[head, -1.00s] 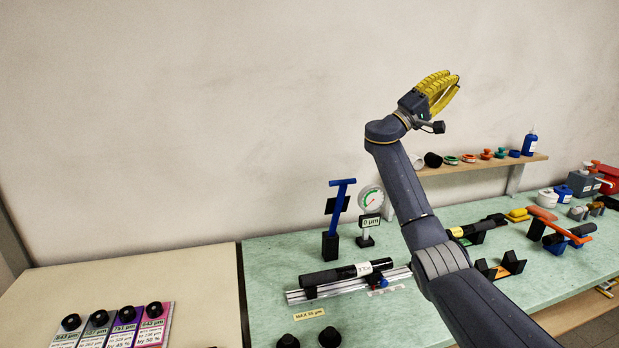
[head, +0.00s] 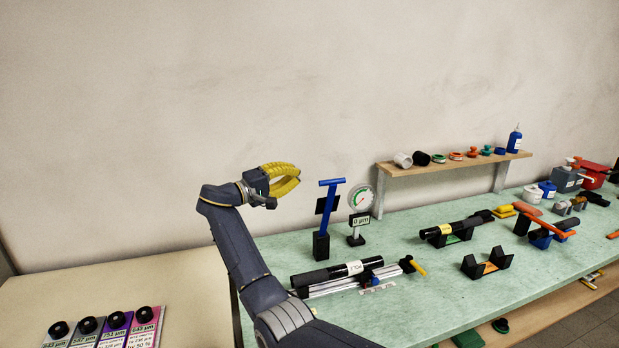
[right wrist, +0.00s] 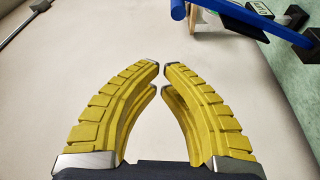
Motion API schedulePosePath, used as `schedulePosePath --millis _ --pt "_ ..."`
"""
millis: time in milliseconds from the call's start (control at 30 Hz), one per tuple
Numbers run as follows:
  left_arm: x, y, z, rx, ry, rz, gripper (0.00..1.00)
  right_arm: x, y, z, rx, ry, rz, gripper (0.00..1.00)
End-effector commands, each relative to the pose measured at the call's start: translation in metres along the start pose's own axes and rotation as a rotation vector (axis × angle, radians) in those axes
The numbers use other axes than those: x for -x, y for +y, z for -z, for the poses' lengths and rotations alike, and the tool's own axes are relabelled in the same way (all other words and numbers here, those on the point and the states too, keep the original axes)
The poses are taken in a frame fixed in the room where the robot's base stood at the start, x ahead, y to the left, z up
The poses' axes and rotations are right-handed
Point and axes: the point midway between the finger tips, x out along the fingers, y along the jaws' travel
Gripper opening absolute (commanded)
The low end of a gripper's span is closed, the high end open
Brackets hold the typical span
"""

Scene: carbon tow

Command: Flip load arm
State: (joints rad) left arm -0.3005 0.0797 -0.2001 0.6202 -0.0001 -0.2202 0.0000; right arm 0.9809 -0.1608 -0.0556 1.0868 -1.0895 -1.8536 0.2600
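A blue T-shaped arm (head: 329,215), the likely load arm, stands upright and slightly tilted on a black base (head: 320,245) beside a dial gauge (head: 360,198) reading 0 µm. My right gripper (head: 298,175) has yellow ribbed fingers and is just left of the blue arm's top, apart from it. In the right wrist view its fingertips (right wrist: 161,68) almost meet with nothing between them. The blue arm also shows there at the upper right (right wrist: 235,12). A black tube (head: 325,273) lies on a silver rail in front of the base. My left gripper is not in view.
Another black tube (head: 455,229) lies on a stand to the right, near an empty black V-cradle (head: 486,264). A wall shelf (head: 450,167) holds small rolls and a blue bottle. Labelled cards with black knobs (head: 105,328) lie on the left beige table.

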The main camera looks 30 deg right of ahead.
Motion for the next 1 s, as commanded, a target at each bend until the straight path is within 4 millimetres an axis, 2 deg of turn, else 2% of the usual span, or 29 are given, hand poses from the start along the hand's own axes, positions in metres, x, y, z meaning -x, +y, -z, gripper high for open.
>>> schedulePosePath --millis 100,267,733,1000 --pt "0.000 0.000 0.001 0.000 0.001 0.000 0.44 -0.003 -0.013 -0.003 0.028 -0.005 0.018 0.00" --pt "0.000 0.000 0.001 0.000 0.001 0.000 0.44 -0.017 -0.016 -0.003 0.033 -0.006 0.019 0.00" --pt "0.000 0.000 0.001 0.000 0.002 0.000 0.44 -0.101 -0.016 -0.004 0.032 -0.006 0.017 0.00" --pt "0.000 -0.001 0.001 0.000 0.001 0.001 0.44 -0.092 -0.016 -0.026 0.030 -0.003 0.019 0.00"
